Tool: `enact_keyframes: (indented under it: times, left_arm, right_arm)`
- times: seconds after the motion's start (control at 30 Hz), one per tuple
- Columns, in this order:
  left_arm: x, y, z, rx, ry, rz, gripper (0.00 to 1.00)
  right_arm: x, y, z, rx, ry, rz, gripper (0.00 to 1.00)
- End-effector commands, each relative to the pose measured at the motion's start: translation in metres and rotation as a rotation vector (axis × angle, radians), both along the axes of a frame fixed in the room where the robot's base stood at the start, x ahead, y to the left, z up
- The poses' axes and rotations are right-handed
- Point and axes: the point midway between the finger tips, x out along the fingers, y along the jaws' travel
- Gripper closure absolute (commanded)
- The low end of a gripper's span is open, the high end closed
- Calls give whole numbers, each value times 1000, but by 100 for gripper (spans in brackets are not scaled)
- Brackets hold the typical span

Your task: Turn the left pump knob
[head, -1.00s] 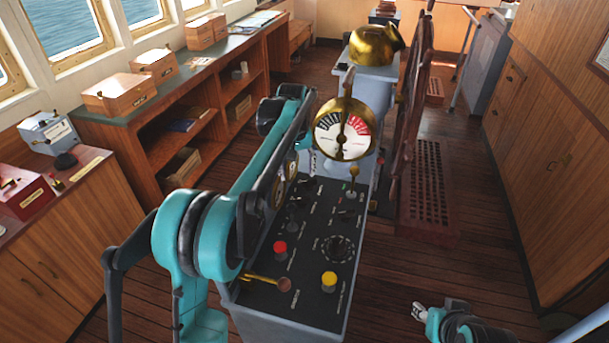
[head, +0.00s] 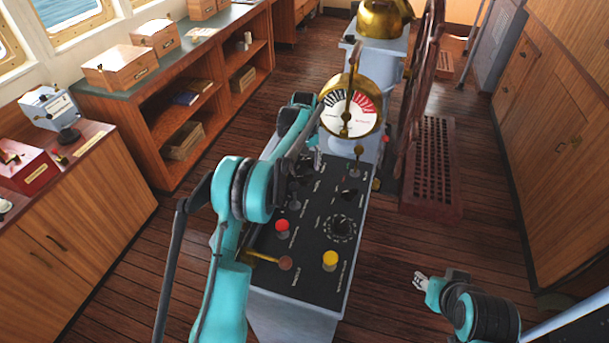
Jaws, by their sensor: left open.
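The black control panel (head: 315,250) stands in the middle of the head view. A black knob (head: 349,193) sits at its upper right and a dark knob (head: 295,202) at its left, partly beside my arm. The labels are too small to read, so I cannot tell which is the left pump knob. My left arm reaches from the bottom left over the panel's far left part. My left gripper (head: 308,166) is low over that part, open, largely hidden by the arm. Contact with a knob cannot be seen. My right gripper (head: 419,281) is at the lower right, away from the panel.
The panel also bears a red button (head: 282,226), a yellow button (head: 330,259), a round dial knob (head: 342,226) and a brass lever (head: 265,260). A brass telegraph gauge (head: 350,108) rises behind it. Clear wooden floor (head: 400,245) lies to the right.

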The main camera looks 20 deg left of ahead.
Motion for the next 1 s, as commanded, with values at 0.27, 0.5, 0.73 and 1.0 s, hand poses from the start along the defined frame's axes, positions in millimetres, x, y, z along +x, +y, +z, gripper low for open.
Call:
enact_keyframes:
  times: [0.27,0.5,0.73,1.0]
  left_arm:
    - [0,0,-34,0,0,0,38]
    - [0,0,-37,0,0,0,38]
    - [0,0,-37,0,0,0,72]
    - [0,0,-37,0,0,-10,76]
  right_arm:
    - [0,0,-7,0,0,0,60]
    - [0,0,-7,0,0,0,60]
    - [0,0,-7,0,0,0,60]
    - [0,0,-7,0,0,0,60]
